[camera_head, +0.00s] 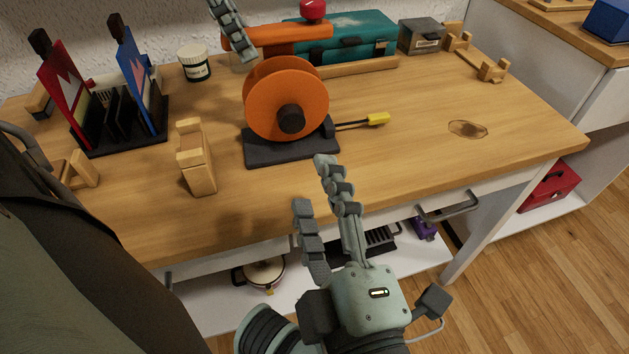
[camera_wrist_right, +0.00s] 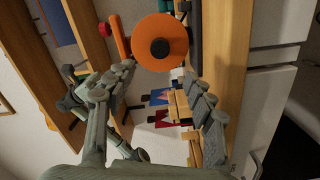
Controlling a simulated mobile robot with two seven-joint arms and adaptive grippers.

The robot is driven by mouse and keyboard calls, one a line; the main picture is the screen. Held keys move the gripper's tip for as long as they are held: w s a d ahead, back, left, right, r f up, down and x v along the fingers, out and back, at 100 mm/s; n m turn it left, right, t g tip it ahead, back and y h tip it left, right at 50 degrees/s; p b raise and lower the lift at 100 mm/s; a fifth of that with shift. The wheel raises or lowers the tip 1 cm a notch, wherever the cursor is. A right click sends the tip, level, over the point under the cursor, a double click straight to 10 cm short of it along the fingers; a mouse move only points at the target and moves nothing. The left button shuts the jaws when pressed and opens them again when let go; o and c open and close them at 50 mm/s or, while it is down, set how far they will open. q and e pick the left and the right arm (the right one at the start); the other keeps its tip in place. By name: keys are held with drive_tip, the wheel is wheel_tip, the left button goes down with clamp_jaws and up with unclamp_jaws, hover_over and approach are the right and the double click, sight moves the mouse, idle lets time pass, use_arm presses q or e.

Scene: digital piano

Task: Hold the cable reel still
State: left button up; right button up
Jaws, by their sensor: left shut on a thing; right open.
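The cable reel is an orange disc (camera_head: 265,105) with a dark hub, upright on a dark base (camera_head: 292,149); it also shows in the right wrist view (camera_wrist_right: 160,27). An orange bar (camera_head: 290,35) with a red knob (camera_head: 313,9) lies behind the disc's top. My left gripper (camera_head: 240,45), cut off by the top edge, is shut at the bar's left end; its grip is partly hidden. My right gripper (camera_head: 312,195) is open and empty in front of the reel, apart from it, near the table's front edge. Its spread fingers show in the right wrist view (camera_wrist_right: 165,95).
A wooden stand (camera_head: 197,163) is front left, a dark rack (camera_head: 118,130) with red and blue panels further left. A teal case (camera_head: 365,35) stands behind. The tabletop's right side (camera_head: 455,100) is mostly clear.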

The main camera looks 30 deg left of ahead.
sight(294, 123)
drive_tip(key=w+a+n, duration=0.2)
drive_tip(key=a+n, duration=0.1)
drive_tip(key=n, duration=0.3)
drive_tip(key=w+a+n, duration=0.3)
drive_tip(key=n, duration=0.3)
drive_tip(key=w+a+n, duration=0.3)
drive_tip(key=n, duration=0.2)
drive_tip(key=shift+w+a+r+n, duration=0.1)
drive_tip(key=shift+w+a+n, duration=0.1)
drive_tip(key=shift+n, duration=0.2)
drive_tip(key=shift+c, duration=0.5)
